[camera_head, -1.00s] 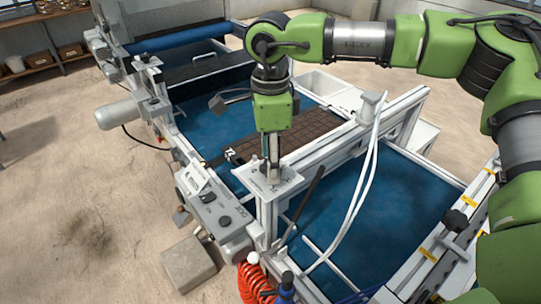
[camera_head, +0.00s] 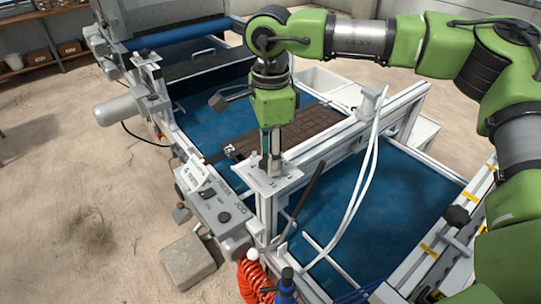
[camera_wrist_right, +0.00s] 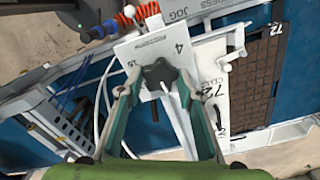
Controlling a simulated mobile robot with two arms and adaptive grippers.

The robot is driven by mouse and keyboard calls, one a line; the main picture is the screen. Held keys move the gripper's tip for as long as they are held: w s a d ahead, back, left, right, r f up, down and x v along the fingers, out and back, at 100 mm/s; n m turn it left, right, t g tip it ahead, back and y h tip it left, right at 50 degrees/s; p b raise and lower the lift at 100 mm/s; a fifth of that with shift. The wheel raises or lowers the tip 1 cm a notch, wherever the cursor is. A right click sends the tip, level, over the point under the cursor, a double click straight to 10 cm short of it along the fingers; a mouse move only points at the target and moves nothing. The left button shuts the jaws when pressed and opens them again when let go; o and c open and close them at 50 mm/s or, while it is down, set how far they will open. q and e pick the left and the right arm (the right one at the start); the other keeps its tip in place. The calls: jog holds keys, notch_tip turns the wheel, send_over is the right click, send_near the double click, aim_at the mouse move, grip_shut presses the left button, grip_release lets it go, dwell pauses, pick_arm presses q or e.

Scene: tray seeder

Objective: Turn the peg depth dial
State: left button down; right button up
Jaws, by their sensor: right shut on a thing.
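The peg depth dial (camera_wrist_right: 158,73) is a dark knob with a light pointer on a pale scale plate in the right wrist view. The scale plate (camera_wrist_right: 138,50) carries numbers, a 4 among them, and also shows on top of the post in the head view (camera_head: 290,184). My right gripper (camera_wrist_right: 158,85) points down with its two fingers on either side of the knob, shut on it. In the head view my right gripper (camera_head: 271,160) stands over the plate and hides the dial. My left gripper is not in view.
A dark cell tray (camera_head: 300,135) lies on the blue belt (camera_head: 370,220) behind the post. A control box (camera_head: 222,210) with knobs sits left of the post. White hoses (camera_head: 365,190) and a dark lever (camera_head: 306,200) stand close on the right.

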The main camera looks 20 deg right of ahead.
jog(key=n+b, duration=0.2)
jog(key=n, duration=0.3)
jog(key=shift+f+b, duration=0.15)
jog(key=shift+b, duration=0.15)
jog(key=n+b, duration=0.1)
jog(key=n, duration=0.4)
jog(key=shift+n+b, duration=0.3)
jog(key=n+b, duration=0.1)
jog(key=n, duration=1)
jog(key=shift+r+n, duration=0.2)
jog(key=shift+n, duration=0.2)
jog(key=o, duration=1.1)
jog(key=shift+b, duration=0.3)
